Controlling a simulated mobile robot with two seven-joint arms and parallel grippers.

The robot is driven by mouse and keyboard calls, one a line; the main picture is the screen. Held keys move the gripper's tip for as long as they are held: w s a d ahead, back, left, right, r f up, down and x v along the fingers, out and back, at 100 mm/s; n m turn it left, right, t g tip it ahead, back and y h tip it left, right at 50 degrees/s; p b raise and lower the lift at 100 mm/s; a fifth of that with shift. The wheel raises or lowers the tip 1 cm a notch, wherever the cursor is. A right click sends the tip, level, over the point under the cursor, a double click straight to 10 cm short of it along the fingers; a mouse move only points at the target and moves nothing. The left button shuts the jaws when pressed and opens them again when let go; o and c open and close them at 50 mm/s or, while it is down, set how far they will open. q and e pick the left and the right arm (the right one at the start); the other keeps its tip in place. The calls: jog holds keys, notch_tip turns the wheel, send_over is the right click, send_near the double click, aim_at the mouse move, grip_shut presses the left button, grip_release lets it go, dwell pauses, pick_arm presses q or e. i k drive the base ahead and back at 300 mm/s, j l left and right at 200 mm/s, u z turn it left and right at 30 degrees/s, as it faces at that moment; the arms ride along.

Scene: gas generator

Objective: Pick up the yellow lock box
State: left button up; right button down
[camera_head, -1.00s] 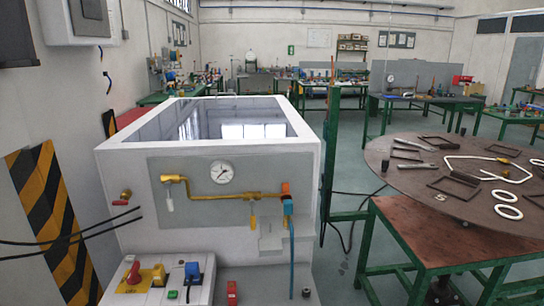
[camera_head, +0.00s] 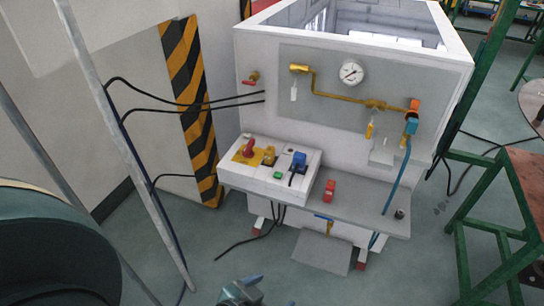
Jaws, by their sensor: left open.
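A small yellow-orange piece (camera_head: 269,156) sits on the white control box (camera_head: 262,182), between a red rotary switch on a yellow plate (camera_head: 248,150) and a blue plug (camera_head: 298,161). It may be the yellow lock box, but it is too small to be sure. My left gripper (camera_head: 240,290) shows at the bottom edge, partly cut off by the frame. It is open, low in front of the control box and apart from it. My right gripper is out of view.
A grey shelf (camera_head: 362,213) carries a red block (camera_head: 329,190) and a small dark cylinder (camera_head: 399,214). A blue hose (camera_head: 397,178) hangs to the shelf from the gauge panel (camera_head: 330,108). Black cables cross at left. A green-legged table (camera_head: 500,210) stands right.

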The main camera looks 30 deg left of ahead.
aim_at(270, 152)
jog(key=i+l, duration=0.1)
jog(key=i, duration=0.65)
jog(key=i+u, duration=0.15)
jog(key=u, duration=0.25)
jog(key=i+l+u, duration=0.1)
jog(key=u, duration=0.3)
jog(key=i+l+u, duration=0.1)
jog(key=u, duration=0.35)
jog(key=i+l, duration=0.25)
